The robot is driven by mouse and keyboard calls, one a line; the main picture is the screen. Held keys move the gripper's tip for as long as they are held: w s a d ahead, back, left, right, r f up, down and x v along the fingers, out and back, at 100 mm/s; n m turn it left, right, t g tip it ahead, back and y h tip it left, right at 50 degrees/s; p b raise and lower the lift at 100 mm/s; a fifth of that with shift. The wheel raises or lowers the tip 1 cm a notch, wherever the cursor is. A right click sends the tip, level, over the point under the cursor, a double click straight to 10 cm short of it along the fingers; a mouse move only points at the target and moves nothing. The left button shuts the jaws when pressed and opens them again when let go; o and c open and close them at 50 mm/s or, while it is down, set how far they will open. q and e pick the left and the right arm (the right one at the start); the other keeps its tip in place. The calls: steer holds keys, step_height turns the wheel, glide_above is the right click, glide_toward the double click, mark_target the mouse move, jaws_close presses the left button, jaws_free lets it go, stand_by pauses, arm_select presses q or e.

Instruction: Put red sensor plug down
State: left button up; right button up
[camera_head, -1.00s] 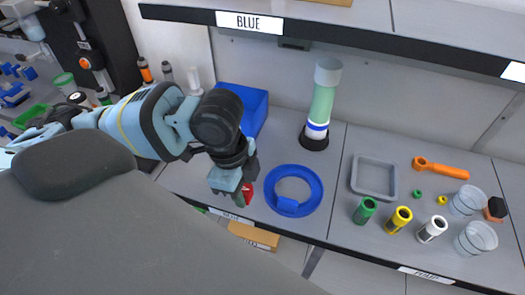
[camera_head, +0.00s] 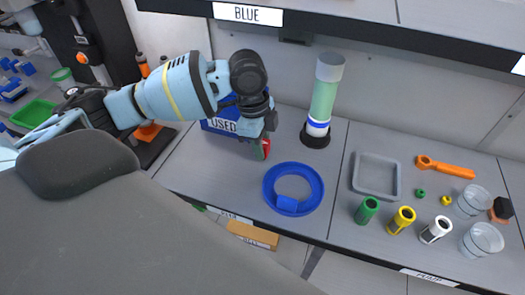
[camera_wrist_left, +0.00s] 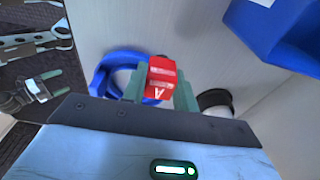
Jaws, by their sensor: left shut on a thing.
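The red sensor plug (camera_wrist_left: 160,80) is held between the two greenish fingers of my left gripper (camera_wrist_left: 160,92) in the left wrist view. White marking shows on the plug's face. In the head view the red plug (camera_head: 265,147) shows small below my left gripper (camera_head: 262,143), in front of the blue bin marked USED (camera_head: 223,126). The gripper hides part of the plug and bin. I cannot tell whether the plug touches the shelf. My right gripper is not in view.
A blue ring (camera_head: 318,182) lies to the right of the gripper. A green and white cylinder (camera_head: 323,95) stands behind it. A grey tray (camera_head: 397,180), colored tubes and clear cups (camera_head: 483,240) are farther right. Bare grey surface (camera_head: 215,170) lies front left of the gripper.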

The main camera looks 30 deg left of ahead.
arm_select(q)
steer(key=shift+w+f, duration=0.3)
steer(key=shift+f, duration=1.45)
steer(key=shift+f, duration=0.1)
steer(key=o, duration=1)
steer(key=shift+c, duration=0.2)
steer(key=r, duration=0.5)
steer(key=a+r, duration=0.1)
steer(key=r, duration=0.1)
steer(key=shift+s+a+r, duration=0.1)
steer(key=shift+s+r, duration=0.05)
steer(key=shift+r, duration=0.15)
steer(key=shift+o, duration=0.5)
